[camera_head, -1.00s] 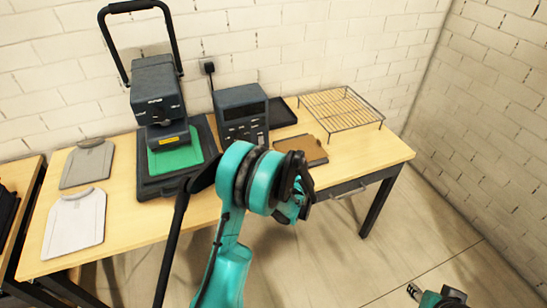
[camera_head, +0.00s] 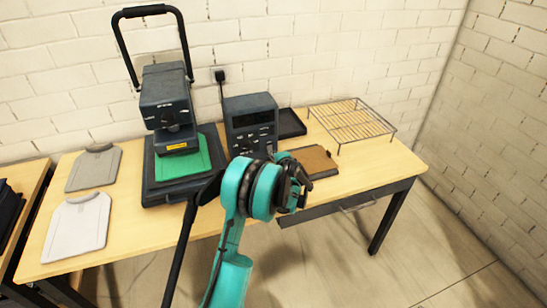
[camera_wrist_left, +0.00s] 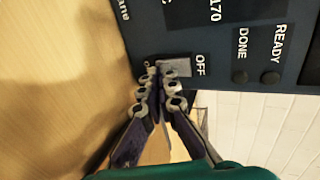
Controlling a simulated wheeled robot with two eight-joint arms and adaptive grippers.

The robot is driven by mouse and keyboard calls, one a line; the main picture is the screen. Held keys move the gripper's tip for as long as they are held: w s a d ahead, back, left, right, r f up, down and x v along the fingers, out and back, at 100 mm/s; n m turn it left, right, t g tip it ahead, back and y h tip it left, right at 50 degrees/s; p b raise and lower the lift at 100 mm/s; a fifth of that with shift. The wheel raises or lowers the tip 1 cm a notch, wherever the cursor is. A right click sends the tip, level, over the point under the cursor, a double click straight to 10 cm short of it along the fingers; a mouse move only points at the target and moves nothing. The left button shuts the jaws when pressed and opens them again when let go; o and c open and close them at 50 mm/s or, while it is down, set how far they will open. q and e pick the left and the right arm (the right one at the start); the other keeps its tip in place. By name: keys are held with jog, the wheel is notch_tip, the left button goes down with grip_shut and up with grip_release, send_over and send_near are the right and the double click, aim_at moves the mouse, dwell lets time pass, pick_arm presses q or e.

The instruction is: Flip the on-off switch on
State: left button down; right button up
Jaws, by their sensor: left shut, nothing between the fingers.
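The dark control box (camera_head: 251,122) stands on the table beside the heat press. In the left wrist view its panel (camera_wrist_left: 225,40) shows turned sideways, with the labels OFF, DONE and READY. A small grey switch (camera_wrist_left: 178,67) sits next to OFF. My left gripper (camera_wrist_left: 161,72) is shut and empty, its fingertips at the switch's edge. I cannot tell whether they touch it. In the head view my left gripper (camera_head: 297,187) is in front of the box, and my teal arm covers the box's lower front. My right gripper is out of view.
The heat press (camera_head: 168,100) with a green pad (camera_head: 185,163) stands left of the box. A dark tray (camera_head: 291,124), a brown board (camera_head: 318,162) and a wire rack (camera_head: 352,122) are to the right. Two garment-shaped pieces (camera_head: 94,167) (camera_head: 77,226) lie at left.

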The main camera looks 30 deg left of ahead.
pick_arm(q)
jog(key=shift+w+a+f+b, duration=0.2)
jog(key=shift+a+f+b, duration=0.05)
jog(key=shift+a+b, duration=0.1)
jog(key=shift+r, duration=0.2)
jog(key=shift+r+p, duration=0.6)
jog(key=shift+r, duration=0.1)
